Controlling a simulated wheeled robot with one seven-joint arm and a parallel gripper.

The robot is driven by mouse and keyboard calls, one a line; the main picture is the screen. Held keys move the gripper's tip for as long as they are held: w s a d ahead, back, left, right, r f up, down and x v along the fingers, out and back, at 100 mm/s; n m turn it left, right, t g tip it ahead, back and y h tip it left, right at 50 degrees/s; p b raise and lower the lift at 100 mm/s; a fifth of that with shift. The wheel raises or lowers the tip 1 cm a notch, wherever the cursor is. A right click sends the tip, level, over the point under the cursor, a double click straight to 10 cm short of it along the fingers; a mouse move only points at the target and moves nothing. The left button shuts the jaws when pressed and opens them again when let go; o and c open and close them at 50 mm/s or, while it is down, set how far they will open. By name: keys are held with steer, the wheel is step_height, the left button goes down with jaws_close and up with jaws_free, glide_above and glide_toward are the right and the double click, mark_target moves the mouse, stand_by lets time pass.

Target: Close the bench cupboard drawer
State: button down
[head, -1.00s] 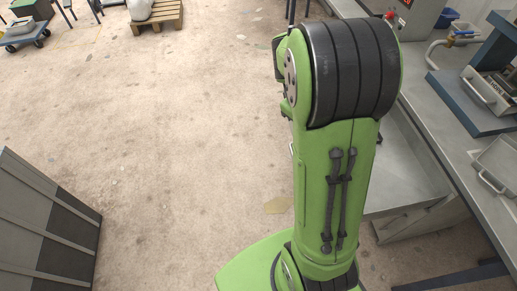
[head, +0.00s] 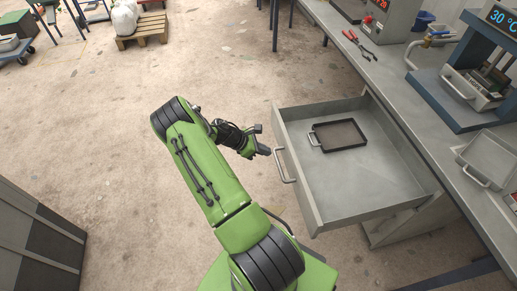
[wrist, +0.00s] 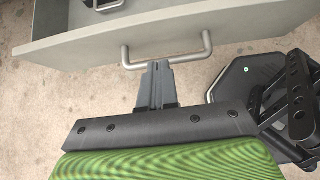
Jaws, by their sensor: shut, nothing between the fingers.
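The grey bench cupboard drawer (head: 345,205) stands pulled well out from under the bench. Its front panel faces left, towards my arm, and carries a bar handle (head: 284,165). A dark shallow tray (head: 339,135) with a handle lies inside the drawer. My gripper (head: 264,151) is just outside the drawer front, close to the handle. In the wrist view its shut, empty fingers (wrist: 156,68) point at the drawer front (wrist: 165,35) and lie in line with the handle (wrist: 190,55). I cannot tell whether they touch it.
The bench top (head: 390,65) runs along the right with red pliers (head: 357,44), a press with a display (head: 480,65) and an open metal box (head: 487,160). A grey cabinet (head: 35,240) stands at lower left. The floor left of the drawer is clear.

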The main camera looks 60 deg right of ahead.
mark_target(290, 155)
steer(key=s+d+f, duration=0.2)
steer(key=s+d, duration=0.1)
steer(key=s+d+f+b, duration=0.1)
steer(key=s, duration=0.1)
steer(key=shift+d+f, duration=0.2)
steer(key=shift+d, duration=0.2)
steer(key=shift+s+d+r, duration=0.1)
steer(key=shift+s+d, duration=0.05)
steer(key=shift+d, duration=0.1)
